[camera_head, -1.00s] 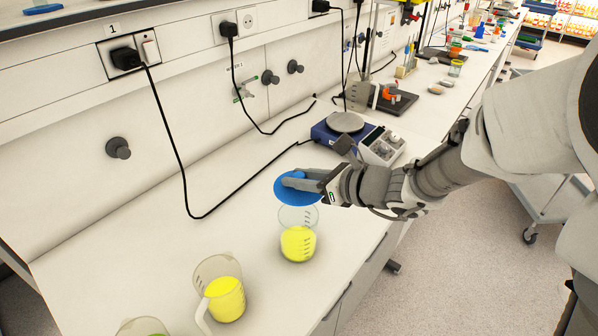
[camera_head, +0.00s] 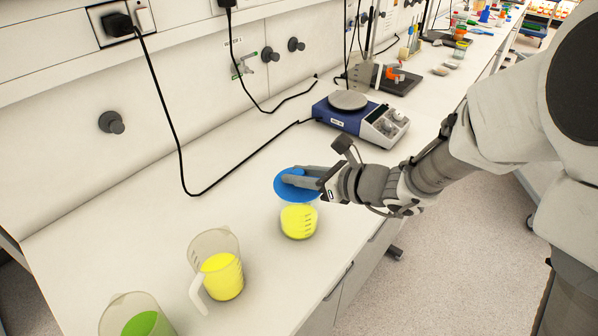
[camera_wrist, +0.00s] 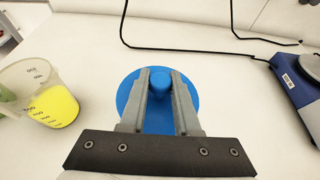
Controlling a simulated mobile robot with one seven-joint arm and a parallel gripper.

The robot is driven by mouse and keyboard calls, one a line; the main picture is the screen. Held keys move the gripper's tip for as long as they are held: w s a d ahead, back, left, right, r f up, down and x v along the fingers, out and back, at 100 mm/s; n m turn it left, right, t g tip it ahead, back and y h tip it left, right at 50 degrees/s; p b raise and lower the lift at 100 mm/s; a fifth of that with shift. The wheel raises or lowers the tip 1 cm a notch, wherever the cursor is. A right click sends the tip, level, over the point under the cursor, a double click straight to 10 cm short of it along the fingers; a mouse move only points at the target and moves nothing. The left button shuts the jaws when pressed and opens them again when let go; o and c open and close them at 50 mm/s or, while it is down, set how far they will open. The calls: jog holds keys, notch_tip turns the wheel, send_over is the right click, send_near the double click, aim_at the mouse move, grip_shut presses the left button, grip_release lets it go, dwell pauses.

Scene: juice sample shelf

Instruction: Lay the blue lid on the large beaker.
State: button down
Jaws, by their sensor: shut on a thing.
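The blue lid (camera_head: 300,197) is a round disc with a knob in its middle. My gripper (camera_head: 288,178) is shut on this knob; in the wrist view the two fingers (camera_wrist: 161,79) stand on either side of it, with the lid (camera_wrist: 160,120) below. The beaker with yellow juice (camera_head: 298,222) stands upright on the bench, directly under the lid in the head view. The lid hides its rim, so I cannot tell whether the lid touches it. The lid hides this beaker in the wrist view.
A handled jug of yellow juice (camera_head: 222,275) stands to the left, also in the wrist view (camera_wrist: 55,105). A jug of green juice (camera_head: 140,322) is at the lower left. A blue hotplate device (camera_head: 340,117) stands behind. Black cables run over the bench (camera_head: 130,210).

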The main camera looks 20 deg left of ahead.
jog(key=shift+f+b, duration=0.6)
jog(key=shift+b, duration=0.05)
jog(key=c, duration=0.6)
grip_release()
jog(key=shift+o, duration=0.2)
jog(key=shift+d+r, duration=0.1)
jog(key=s+d+r+n+h, duration=0.3)
jog(key=d+n, duration=0.4)
jog(key=d, duration=0.4)
jog(key=s+d+r+n+t+h+p, duration=0.1)
jog(key=s+d+r+n+h, duration=0.3)
jog(key=s+d+n, duration=0.3)
jog(key=s+d+r+n+h, duration=0.3)
jog(key=s+d+n+h, duration=0.3)
jog(key=d, duration=1)
jog(key=shift+r+n+t+p, duration=0.15)
jog(key=shift+n+t+p, duration=0.2)
jog(key=shift+n, duration=0.25)
